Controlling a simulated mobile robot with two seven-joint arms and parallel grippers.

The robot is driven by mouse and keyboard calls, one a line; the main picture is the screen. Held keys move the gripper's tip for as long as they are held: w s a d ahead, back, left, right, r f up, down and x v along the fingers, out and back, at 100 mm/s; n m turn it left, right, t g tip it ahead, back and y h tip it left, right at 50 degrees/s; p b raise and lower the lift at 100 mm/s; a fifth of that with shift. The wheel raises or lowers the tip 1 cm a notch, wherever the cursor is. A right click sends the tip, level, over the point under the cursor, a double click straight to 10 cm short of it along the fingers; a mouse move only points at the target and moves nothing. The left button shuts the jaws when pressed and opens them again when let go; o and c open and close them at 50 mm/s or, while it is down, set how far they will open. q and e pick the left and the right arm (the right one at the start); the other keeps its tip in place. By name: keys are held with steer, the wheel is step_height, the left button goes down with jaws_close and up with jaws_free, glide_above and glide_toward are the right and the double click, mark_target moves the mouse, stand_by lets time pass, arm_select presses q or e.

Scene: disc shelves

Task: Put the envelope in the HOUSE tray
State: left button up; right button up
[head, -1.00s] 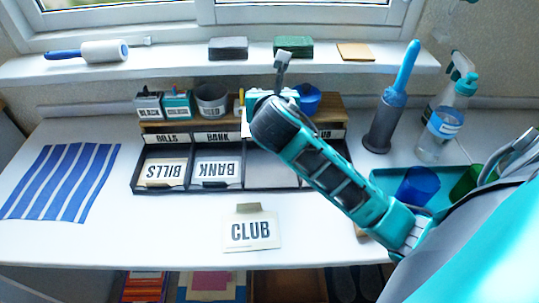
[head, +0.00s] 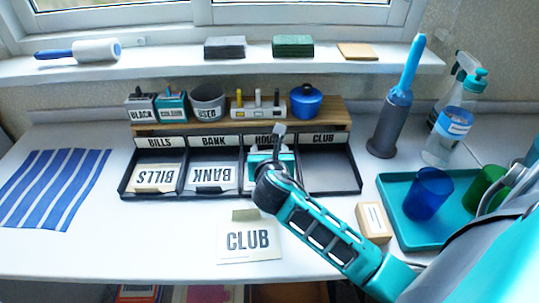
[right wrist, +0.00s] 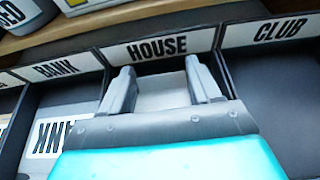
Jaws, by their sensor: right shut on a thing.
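The HOUSE tray is a compartment of the dark tray row (head: 333,192), third from the left between BANK and CLUB. Its HOUSE label (right wrist: 157,48) shows clearly in the right wrist view. My right gripper (head: 270,155) is over this compartment, just in front of the label. It also shows in the right wrist view (right wrist: 161,88), with its fingers either side of a pale flat piece, the envelope (right wrist: 160,101), and shut on it. Most of the envelope is hidden by the gripper, and I cannot tell whether it touches the tray floor. My left gripper is not in view.
BILLS (head: 155,178) and BANK (head: 213,178) cards lie in the left compartments; the CLUB compartment looks empty. A CLUB card (head: 249,241) lies in front. A wooden block (head: 374,222) and teal tray (head: 408,240) are right. Pots and a rack stand on the shelf behind.

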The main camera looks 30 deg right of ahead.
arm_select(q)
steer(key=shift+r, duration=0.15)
arm_select(e)
steer(key=o, duration=0.6)
steer(key=shift+f, duration=0.1)
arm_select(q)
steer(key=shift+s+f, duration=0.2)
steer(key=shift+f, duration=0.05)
arm_select(e)
steer(key=o, duration=0.4)
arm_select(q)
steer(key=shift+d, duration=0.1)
arm_select(e)
steer(key=shift+s+a+r, duration=0.15)
steer(key=shift+s+r, duration=0.05)
steer(key=shift+r, duration=0.1)
steer(key=p+v, duration=0.3)
steer(key=v, duration=0.7)
steer(key=shift+s+a+r, duration=0.1)
steer(key=shift+s+a, duration=0.05)
steer(key=shift+s, duration=0.15)
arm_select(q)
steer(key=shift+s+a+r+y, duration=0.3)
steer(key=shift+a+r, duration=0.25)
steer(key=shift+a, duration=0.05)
arm_select(e)
steer(key=shift+s+a+r, duration=0.15)
steer(key=shift+s+a, duration=0.05)
steer(key=shift+s, duration=0.15)
